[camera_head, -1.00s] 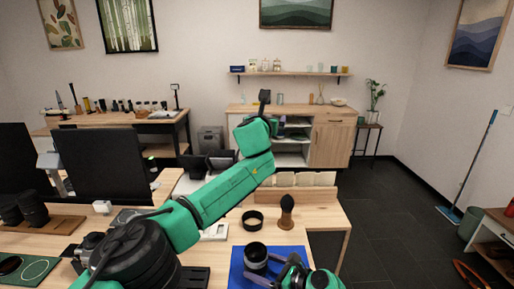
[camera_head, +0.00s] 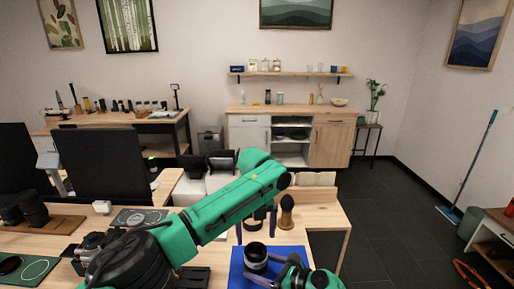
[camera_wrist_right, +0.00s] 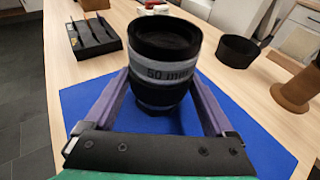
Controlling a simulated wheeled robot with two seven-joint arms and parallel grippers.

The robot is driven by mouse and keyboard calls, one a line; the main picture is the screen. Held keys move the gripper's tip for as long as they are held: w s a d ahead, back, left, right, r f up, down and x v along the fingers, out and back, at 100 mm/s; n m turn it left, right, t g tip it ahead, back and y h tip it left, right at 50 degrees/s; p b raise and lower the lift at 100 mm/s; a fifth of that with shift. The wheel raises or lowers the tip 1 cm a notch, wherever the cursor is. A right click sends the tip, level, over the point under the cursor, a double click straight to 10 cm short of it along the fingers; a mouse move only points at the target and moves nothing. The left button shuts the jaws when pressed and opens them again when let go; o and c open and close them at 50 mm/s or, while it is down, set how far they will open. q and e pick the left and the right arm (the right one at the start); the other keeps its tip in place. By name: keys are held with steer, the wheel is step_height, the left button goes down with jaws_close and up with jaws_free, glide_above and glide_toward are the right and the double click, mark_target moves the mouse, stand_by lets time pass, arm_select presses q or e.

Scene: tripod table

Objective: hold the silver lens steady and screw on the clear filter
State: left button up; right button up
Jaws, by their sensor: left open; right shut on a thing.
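The silver lens (camera_head: 256,255), black with a silver band, stands upright on the blue mat (camera_head: 237,279). My right gripper (camera_head: 264,267) is shut on its sides; in the right wrist view the lens (camera_wrist_right: 165,72) sits between the purple fingers, its dark open end up. A wide black ring (camera_wrist_right: 238,50) stands apart on the bare table beyond the lens; I cannot tell if it is the clear filter. My left gripper (camera_head: 255,228) points down, open, its fingers over the ring's place. My left arm hides most of the ring in the head view.
A brown brush (camera_head: 287,211) stands upright right of the left gripper. A low black holder (camera_wrist_right: 95,38) lies at the left in the right wrist view. Monitors and cameras crowd the table's left. Bare wood borders the mat on its right.

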mark_target(256, 250)
arm_select(q)
steer(key=shift+f+n, duration=0.3)
steer(key=shift+f, duration=0.4)
arm_select(e)
steer(key=shift+f, duration=0.1)
arm_select(q)
steer(key=n, duration=0.4)
steer(key=shift+f, duration=0.35)
steer(key=n, duration=0.3)
steer(key=f+n, duration=0.1)
steer(key=n, duration=0.1)
steer(key=shift+f+n, duration=0.2)
steer(key=shift+n, duration=0.2)
steer(key=shift+f, duration=0.85)
steer(key=c, duration=1.5)
